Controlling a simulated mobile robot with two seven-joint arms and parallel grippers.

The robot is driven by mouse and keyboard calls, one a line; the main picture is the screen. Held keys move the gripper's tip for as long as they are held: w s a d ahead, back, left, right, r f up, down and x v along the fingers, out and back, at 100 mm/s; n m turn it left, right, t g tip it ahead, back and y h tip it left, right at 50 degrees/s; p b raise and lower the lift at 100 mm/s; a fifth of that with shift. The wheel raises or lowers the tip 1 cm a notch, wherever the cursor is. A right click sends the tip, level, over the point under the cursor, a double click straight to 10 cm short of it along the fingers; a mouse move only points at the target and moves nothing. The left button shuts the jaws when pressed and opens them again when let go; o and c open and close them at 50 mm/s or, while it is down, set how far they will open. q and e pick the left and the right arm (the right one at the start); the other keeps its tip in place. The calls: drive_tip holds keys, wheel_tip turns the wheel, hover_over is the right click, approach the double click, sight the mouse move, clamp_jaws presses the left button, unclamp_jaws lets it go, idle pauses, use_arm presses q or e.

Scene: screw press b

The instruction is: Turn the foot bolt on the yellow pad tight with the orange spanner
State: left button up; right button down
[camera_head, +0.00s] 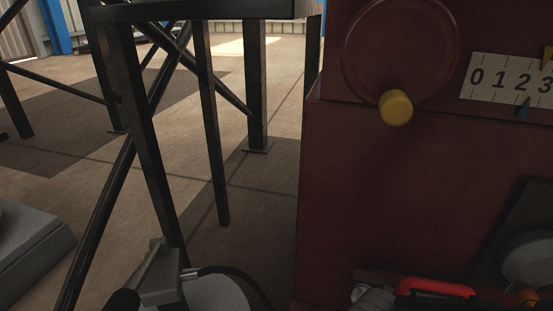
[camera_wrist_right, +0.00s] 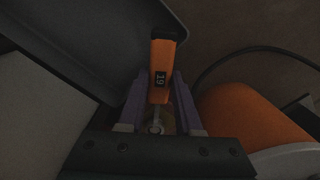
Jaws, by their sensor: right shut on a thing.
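The orange spanner (camera_wrist_right: 160,68), marked 19, is gripped between the purple-grey fingers of my right gripper (camera_wrist_right: 158,80) in the right wrist view. Its handle points up the picture, and a metal ring-like part (camera_wrist_right: 156,127) shows near the palm. In the head view a grey blocky part that looks like my left gripper (camera_head: 162,284) is at the bottom edge; its fingers cannot be made out. The foot bolt and the yellow pad are not visible in either view.
A dark red machine (camera_head: 400,190) fills the right side, with a round wheel, a yellow knob (camera_head: 396,107) and a number scale (camera_head: 510,82). A black steel frame (camera_head: 146,150) stands left of it. A grey block (camera_head: 30,250) lies at far left. Open floor shows between.

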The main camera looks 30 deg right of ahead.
drive_tip(key=shift+w+a+m, duration=0.15)
drive_tip(key=shift+a+m, duration=0.4)
drive_tip(key=shift+w+a+m, duration=0.15)
drive_tip(key=shift+a+m, duration=0.35)
drive_tip(key=shift+m, duration=0.05)
drive_tip(key=shift+w+a+m+b, duration=0.2)
drive_tip(key=shift+w+a+m, duration=0.25)
drive_tip(key=shift+a+m, duration=0.35)
drive_tip(key=shift+w+a+m+b, duration=0.2)
drive_tip(key=shift+w+a+m, duration=0.2)
drive_tip(key=shift+a+m, duration=0.4)
drive_tip(key=shift+d, duration=0.15)
drive_tip(key=shift+w+a+m+b, duration=0.4)
drive_tip(key=shift+w+a+m, duration=0.2)
drive_tip(key=shift+m, duration=0.3)
drive_tip(key=shift+w+a+m+b, duration=0.4)
drive_tip(key=shift+w+a+m, duration=0.2)
drive_tip(key=shift+m, duration=0.3)
